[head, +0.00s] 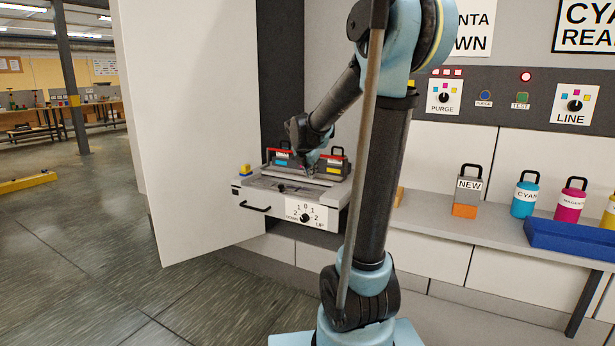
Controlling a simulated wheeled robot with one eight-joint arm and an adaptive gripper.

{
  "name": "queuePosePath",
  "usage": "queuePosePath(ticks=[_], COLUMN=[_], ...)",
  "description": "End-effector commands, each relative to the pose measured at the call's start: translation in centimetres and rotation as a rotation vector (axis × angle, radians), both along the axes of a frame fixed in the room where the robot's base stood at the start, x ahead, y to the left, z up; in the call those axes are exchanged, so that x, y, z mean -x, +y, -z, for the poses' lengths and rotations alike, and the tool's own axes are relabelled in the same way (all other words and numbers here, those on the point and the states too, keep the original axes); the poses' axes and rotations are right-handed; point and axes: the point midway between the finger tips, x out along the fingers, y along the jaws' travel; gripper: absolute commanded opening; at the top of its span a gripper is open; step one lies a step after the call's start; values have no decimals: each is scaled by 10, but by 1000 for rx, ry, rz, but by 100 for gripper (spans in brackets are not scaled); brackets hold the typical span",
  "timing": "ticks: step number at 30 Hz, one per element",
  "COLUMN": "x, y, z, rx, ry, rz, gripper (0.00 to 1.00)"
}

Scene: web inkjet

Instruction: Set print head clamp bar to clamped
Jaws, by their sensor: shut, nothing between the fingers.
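The print head unit (245,194) sticks out of the machine in the middle of the head view, past my arm. Two dark print heads with black handles stand on it, one at the left (283,159) with a blue label and one at the right (336,165); both show red parts. A pale grey bar, which looks like the clamp bar (280,173), runs across in front of them. Whether it is clamped is too small to tell. My gripper (311,171) is shut and empty, close above the bar's middle. I cannot tell whether they touch.
A dial (306,217) and a black handle (254,208) are on the unit's front. A large white door (190,130) stands open at the left. At the right, a shelf (455,236) holds a NEW cartridge (467,190), ink bottles (525,195) and a blue tray (570,238).

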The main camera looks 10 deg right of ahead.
Motion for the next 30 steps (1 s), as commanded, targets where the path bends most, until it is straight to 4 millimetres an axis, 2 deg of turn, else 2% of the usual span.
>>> queuePosePath(ticks=[1, 3, 9, 23, 30], x=[-17, -35, -65, -71, -82], y=[5, 11, 21, 22, 18], z=[-1, -2, -4, -3, 9], rx=[54, 126, 258, 283, 281], ry=[2, 7, 17, 20, 19], rz=[-63, -148, -294, -320, -318], gripper=[0, 0, 0, 0, 0])
